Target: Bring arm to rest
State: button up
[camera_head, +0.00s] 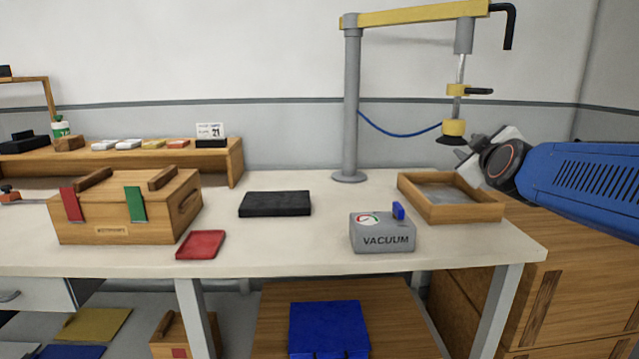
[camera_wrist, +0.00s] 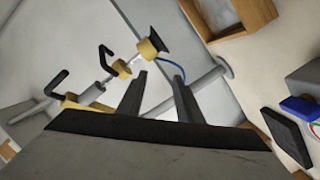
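My blue arm (camera_head: 590,180) reaches in from the right edge in the head view. My gripper (camera_head: 470,157) is above the right end of the bench, beside the black suction cup of the yellow lifting arm. Whether it touches the cup is not clear in the head view. In the wrist view the two fingers of my gripper (camera_wrist: 158,85) stand apart with only the pale wall and grey post behind the gap. Nothing is held. The suction cup (camera_wrist: 156,42) shows beyond the fingers.
The lifter's grey post (camera_head: 351,100) rises from the bench. A wooden tray (camera_head: 462,213), grey vacuum box (camera_head: 382,234), black pad (camera_head: 275,204), red tray (camera_head: 200,245) and wooden box (camera_head: 100,220) stand on the bench. Wooden crates (camera_head: 570,280) stand at right.

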jog(key=s+a+f+m+g+y, duration=0.1)
jog(key=s+a+f+g+y, duration=0.2)
jog(key=s+f, duration=0.4)
jog(key=s+a+f+m+g, duration=0.1)
jog(key=s+a+f+g, duration=0.1)
jog(key=s+a+f, duration=0.55)
jog(key=s+d+f+m+g, duration=0.2)
jog(key=s+f+m+g, duration=0.3)
jog(key=s+f, duration=1.1)
jog(key=shift+s+d+f+g, duration=0.2)
jog(key=shift+s+f+g, duration=0.2)
jog(key=shift+s+g, duration=0.8)
